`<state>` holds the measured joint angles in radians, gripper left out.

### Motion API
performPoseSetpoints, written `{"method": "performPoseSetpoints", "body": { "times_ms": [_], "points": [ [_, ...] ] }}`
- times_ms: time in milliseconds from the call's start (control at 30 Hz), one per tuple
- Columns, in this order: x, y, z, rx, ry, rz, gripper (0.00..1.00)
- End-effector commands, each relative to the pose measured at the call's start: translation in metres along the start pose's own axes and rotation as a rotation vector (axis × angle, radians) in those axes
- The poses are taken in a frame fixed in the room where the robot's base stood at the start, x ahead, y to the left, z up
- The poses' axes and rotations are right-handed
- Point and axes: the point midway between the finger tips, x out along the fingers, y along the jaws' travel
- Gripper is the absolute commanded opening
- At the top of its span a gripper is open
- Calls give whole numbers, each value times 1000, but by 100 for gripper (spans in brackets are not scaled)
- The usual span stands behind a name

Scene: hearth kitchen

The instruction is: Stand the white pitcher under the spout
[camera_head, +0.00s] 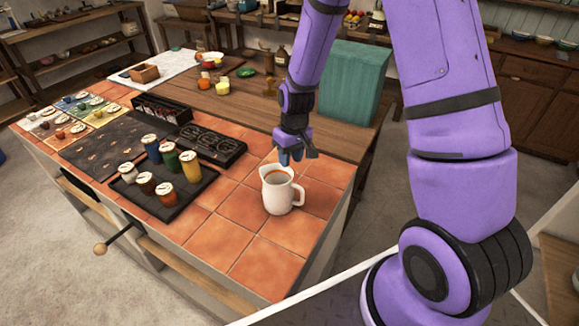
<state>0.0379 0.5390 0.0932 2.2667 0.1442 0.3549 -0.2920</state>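The white pitcher (278,198) stands upright on the orange tiles near the right end of the counter (238,208). Its handle is on the right and its open top shows a grey inside with a reddish edge. My gripper (291,160) points down just above and behind the pitcher's rim, in front of the wooden part of the table. I see nothing held in it. The fingers are small and dark here, so their opening is unclear, and I cannot tell whether they touch the pitcher. I cannot make out a spout fixture in this view.
A black tray (205,186) with several lidded jars lies left of the pitcher. A black rack with rings (212,143) is behind it. Bare tiles surround the pitcher, with the counter's edge close on the right.

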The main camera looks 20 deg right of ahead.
Motion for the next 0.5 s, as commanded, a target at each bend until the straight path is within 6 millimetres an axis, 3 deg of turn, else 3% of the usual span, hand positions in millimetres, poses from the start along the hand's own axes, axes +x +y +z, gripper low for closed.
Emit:
{"method": "performPoseSetpoints", "body": {
  "times_ms": [200,500],
  "points": [
    [-41,0,0,0,4,1,34],
    [-72,0,0,0,1,1,34]
  ]
}}
